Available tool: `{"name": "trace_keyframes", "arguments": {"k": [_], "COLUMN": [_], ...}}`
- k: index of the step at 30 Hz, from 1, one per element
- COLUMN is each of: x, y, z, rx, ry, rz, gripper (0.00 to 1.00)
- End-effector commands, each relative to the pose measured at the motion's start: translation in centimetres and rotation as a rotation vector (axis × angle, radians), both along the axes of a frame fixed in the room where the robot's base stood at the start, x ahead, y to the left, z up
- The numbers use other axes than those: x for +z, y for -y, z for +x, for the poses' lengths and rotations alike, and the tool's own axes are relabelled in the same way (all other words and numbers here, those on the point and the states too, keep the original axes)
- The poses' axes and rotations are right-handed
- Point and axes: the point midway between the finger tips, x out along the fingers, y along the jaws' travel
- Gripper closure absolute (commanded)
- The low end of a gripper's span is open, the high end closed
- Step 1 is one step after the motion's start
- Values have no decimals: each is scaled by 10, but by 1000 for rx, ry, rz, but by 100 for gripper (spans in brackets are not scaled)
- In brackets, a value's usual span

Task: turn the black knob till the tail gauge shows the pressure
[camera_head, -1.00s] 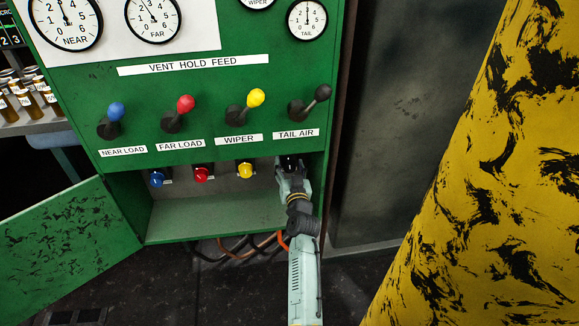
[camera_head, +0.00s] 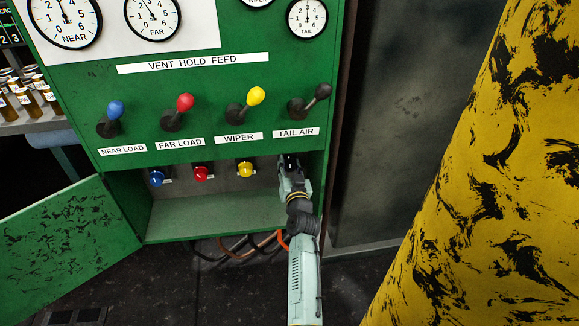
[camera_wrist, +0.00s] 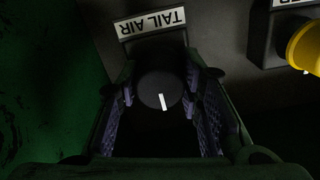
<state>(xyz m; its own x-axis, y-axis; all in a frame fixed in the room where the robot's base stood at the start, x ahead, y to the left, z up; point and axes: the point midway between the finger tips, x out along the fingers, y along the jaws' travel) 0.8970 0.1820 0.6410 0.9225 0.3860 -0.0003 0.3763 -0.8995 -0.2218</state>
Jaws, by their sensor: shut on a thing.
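The black knob (camera_wrist: 160,88) with a white pointer line sits below an upside-down TAIL AIR label (camera_wrist: 152,23) in the wrist view. Its white line points down and slightly right there. My gripper (camera_wrist: 160,100) is shut on the knob, one finger on each side. In the head view my gripper (camera_head: 291,168) reaches into the open compartment at its right end and hides most of the knob. The tail gauge (camera_head: 307,18) is at the top right of the green panel. Its needle looks close to straight up; the exact reading is too small to tell.
Blue (camera_head: 156,178), red (camera_head: 201,173) and yellow (camera_head: 245,170) knobs sit left of my gripper in the compartment. Levers, including the TAIL AIR lever (camera_head: 310,102), stand above. An open green door (camera_head: 65,250) hangs left. A yellow-black pillar (camera_head: 480,200) stands right.

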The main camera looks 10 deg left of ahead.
Motion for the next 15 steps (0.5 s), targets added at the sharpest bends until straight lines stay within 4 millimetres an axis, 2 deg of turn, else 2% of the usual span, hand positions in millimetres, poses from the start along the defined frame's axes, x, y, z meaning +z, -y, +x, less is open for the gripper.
{"name": "trace_keyframes", "arguments": {"k": [5,6,15], "x": [0,0,0], "y": [0,0,0], "z": [0,0,0], "rx": [0,0,0], "ry": [0,0,0], "rz": [0,0,-1], "gripper": [94,66,46]}}
